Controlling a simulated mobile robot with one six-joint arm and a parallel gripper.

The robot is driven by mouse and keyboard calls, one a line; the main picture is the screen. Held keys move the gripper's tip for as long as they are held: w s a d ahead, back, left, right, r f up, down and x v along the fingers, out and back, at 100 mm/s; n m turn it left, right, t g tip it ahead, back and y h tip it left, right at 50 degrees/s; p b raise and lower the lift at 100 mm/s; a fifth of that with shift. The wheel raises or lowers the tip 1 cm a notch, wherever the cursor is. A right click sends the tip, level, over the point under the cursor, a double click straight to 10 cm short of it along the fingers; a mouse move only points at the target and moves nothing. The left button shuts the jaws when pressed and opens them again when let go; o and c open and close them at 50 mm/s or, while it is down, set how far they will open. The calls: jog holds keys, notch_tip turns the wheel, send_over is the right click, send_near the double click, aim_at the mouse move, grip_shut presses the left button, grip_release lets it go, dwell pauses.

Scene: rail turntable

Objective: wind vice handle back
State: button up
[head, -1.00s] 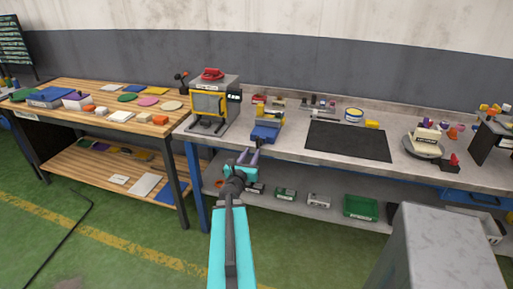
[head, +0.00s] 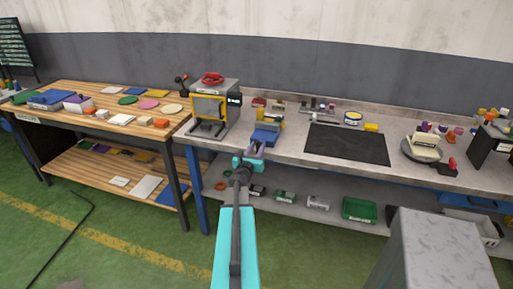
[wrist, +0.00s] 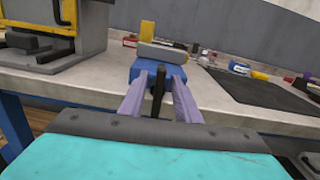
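The blue vice (head: 264,135) is at the front edge of the grey workbench in the head view. It also shows in the wrist view (wrist: 148,71), with a grey block (wrist: 163,54) on top of it. Its dark bar-shaped handle (wrist: 158,92) stands nearly upright in front of the vice. My gripper (wrist: 159,80) has its two purple fingers spread, one on each side of the handle, with gaps visible on both sides. In the head view my gripper (head: 256,148) is just in front of the vice, and the handle cannot be made out there.
A grey and yellow machine (head: 215,105) stands left of the vice. A black mat (head: 346,143) lies to its right. A lower shelf (head: 330,203) holds several small bins. A wooden table (head: 100,92) stands at the left, and a grey box-shaped top (head: 435,240) at the front right.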

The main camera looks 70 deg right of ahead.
jog(key=shift+d, duration=0.55)
jog(key=shift+c, duration=0.5)
